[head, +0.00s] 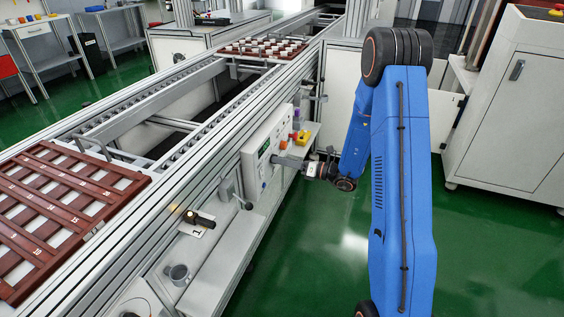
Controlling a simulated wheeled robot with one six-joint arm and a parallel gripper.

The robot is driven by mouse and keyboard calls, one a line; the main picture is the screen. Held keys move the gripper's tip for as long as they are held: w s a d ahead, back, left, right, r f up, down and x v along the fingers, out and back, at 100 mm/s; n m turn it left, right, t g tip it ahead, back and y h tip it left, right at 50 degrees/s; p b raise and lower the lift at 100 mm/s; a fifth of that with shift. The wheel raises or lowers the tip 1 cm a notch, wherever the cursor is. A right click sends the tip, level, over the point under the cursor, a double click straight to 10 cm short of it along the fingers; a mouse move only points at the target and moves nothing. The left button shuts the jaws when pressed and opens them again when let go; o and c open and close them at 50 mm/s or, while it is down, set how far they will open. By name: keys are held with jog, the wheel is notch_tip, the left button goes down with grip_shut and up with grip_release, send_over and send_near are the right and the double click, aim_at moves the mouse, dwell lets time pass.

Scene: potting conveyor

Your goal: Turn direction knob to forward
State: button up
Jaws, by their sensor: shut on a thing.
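The control panel (250,166) is a white box on the side of the conveyor frame, with a small dark display and several small buttons on its face. My blue arm reaches in from the right. My gripper (275,160) is at the panel's face, its jaws shut on what appears to be the direction knob. The knob itself is hidden by the jaws, so its pointer and setting cannot be read.
Yellow and red items (302,136) sit on a small shelf just beyond the panel. A dark red slotted tray (128,188) lies on the conveyor at left, and a tray of white pieces (235,47) farther back. A grey cup (179,272) stands on the lower ledge. Green floor at right is clear.

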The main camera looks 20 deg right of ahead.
jog(key=o, duration=1)
jog(key=shift+o, duration=0.2)
jog(key=v, duration=1.7)
jog(key=shift+s+d, duration=0.15)
jog(key=shift+d, duration=0.05)
